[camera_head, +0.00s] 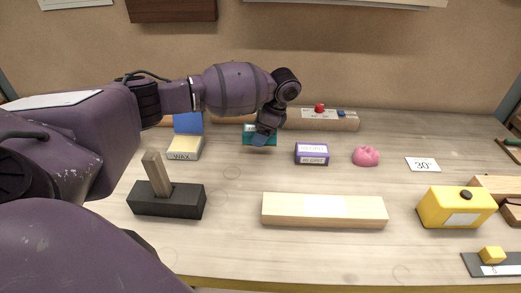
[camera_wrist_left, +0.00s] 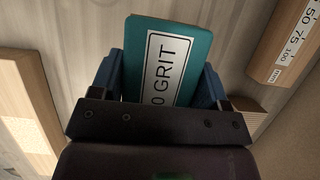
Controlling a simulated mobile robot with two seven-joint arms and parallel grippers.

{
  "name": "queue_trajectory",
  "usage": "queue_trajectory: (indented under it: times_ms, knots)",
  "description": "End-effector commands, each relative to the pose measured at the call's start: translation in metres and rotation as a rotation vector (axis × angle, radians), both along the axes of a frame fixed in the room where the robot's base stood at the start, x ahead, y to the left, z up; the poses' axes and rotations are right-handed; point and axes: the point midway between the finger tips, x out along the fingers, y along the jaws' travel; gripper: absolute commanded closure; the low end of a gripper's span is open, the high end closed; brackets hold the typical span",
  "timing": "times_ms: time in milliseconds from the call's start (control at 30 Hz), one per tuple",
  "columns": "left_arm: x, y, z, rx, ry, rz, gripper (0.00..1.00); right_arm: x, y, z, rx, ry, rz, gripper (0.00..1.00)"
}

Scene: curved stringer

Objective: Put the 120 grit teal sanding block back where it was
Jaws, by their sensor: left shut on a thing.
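The teal sanding block (camera_head: 247,129) is at the back of the bench, partly covered by my left gripper in the head view. In the left wrist view the teal block (camera_wrist_left: 196,42) fills the space between the fingers, its white label reading "0 GRIT" with the front cut off. My left gripper (camera_head: 264,138) is shut on the block, with a blue finger on each side of it (camera_wrist_left: 160,80). I cannot tell whether the block touches the bench. My right gripper is not in view.
A purple block (camera_head: 312,154) and a pink lump (camera_head: 366,156) lie right of the gripper. The WAX box (camera_head: 184,150) is left. A long wooden bar (camera_head: 322,120) runs behind. A pale plank (camera_head: 325,211), black block (camera_head: 166,200) and yellow box (camera_head: 456,208) stand nearer.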

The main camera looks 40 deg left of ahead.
Motion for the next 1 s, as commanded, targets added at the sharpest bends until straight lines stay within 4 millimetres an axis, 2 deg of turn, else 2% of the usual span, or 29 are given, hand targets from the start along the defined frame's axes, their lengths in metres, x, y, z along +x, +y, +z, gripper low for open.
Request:
queue_trajectory:
  times_ms: [100, 267, 500, 600, 1000]
  knots:
    - [0.0, 0.0, -0.007, 0.0, -0.002, 0.001, 0.5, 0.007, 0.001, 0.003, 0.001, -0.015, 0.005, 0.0]
    - [0.0, 0.0, -0.016, -0.001, -0.001, 0.001, 0.5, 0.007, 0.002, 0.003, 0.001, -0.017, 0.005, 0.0]
    - [0.0, 0.0, -0.055, 0.001, 0.003, 0.001, 0.5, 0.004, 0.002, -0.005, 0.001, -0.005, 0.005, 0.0]
    - [0.0, 0.0, -0.065, 0.001, 0.001, 0.001, 0.5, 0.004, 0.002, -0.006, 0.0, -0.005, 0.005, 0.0]
    - [0.0, 0.0, -0.067, 0.0, -0.002, 0.001, 0.5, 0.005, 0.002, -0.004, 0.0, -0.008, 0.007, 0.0]
